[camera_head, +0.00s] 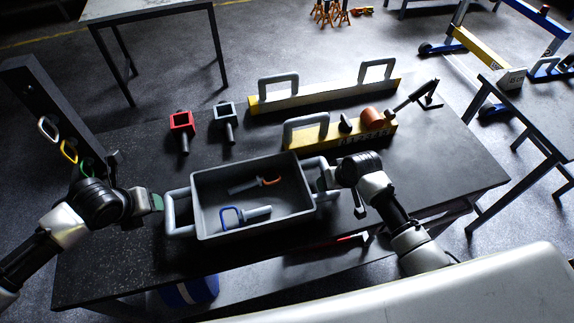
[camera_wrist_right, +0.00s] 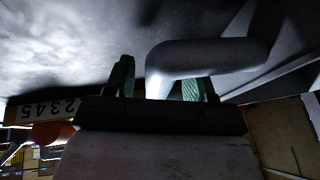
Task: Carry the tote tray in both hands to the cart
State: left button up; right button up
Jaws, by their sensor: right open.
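The grey tote tray (camera_head: 255,233) sits level on the dark workbench, with a tool with a blue loop handle (camera_head: 232,216) and one with an orange handle end (camera_head: 268,182) inside. It has a grey loop handle at each end. My left gripper (camera_head: 156,202) is beside the left handle (camera_head: 178,213); whether its jaws are open or around it cannot be told. My right gripper (camera_head: 324,181) is at the right handle. In the right wrist view, its open green-padded fingers (camera_wrist_right: 160,82) stand either side of the grey handle (camera_wrist_right: 205,56), which runs between them. I cannot identify the cart.
Behind the tray, two yellow bars with grey handles (camera_head: 325,95) lie on the workbench (camera_head: 455,150), with red (camera_head: 181,122) and grey (camera_head: 225,110) square-headed tools at left. A dark rack (camera_head: 45,100) stands at far left. Other tables stand beyond the bench, with open floor between.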

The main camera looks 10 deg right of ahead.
jog(key=v, duration=1.1)
jog(key=shift+s+r, duration=0.25)
jog(key=shift+r, duration=0.05)
